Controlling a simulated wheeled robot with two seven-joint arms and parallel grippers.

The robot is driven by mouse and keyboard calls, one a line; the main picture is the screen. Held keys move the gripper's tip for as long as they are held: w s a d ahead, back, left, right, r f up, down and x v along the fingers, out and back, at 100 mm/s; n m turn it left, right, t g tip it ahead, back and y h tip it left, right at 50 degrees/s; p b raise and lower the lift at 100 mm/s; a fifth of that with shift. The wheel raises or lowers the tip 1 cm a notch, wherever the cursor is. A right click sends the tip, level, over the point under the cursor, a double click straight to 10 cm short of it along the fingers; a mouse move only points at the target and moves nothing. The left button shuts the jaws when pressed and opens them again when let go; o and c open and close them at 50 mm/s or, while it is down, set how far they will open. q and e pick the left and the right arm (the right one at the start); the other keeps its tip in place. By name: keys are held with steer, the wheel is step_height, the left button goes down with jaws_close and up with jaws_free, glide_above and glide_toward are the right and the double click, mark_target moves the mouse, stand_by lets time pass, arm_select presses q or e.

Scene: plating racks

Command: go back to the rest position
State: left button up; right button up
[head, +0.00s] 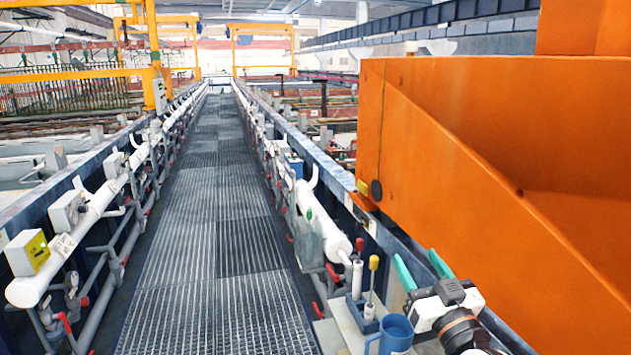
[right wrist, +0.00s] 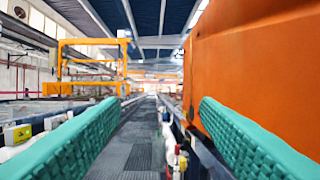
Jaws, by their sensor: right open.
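My right gripper (head: 421,270) shows at the lower right of the head view, with two green fingers spread apart and nothing between them. In the right wrist view its green ridged fingers (right wrist: 155,140) stand wide apart at left and right, with the walkway showing between them. My left gripper is not in the head view.
A large orange housing (head: 450,150) fills the right side, close to my right gripper. A grated walkway (head: 200,230) runs ahead, clear, between white pipes (head: 85,240) with valves. A blue mug (head: 396,335) and screwdriver-like tools (head: 373,280) are on a light ledge beside my right gripper.

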steer(key=s+f+g+h, duration=0.1)
steer(key=s+f+g, duration=0.5)
steer(key=f, duration=0.5)
steer(key=s+f+g, duration=0.3)
steer(key=s+f, duration=0.5)
steer(key=f, duration=0.3)
steer(key=s+d+f+g+h, duration=0.15)
steer(key=s+f+g, duration=0.3)
steer(key=s, duration=0.45)
steer(key=s+d+f+g+h, duration=0.1)
steer(key=s+f+g+h, duration=0.15)
steer(key=s+f, duration=0.5)
steer(key=s+f+g+b, duration=0.1)
steer(key=s+f+g, duration=0.15)
steer(key=f, duration=2.25)
steer(key=s+d+f+b, duration=0.1)
steer(key=s+d+f, duration=0.2)
steer(key=s+f, duration=1.3)
steer(key=shift+s+f+g, duration=0.35)
steer(key=shift+s+f, duration=0.05)
steer(key=shift+s, duration=0.1)
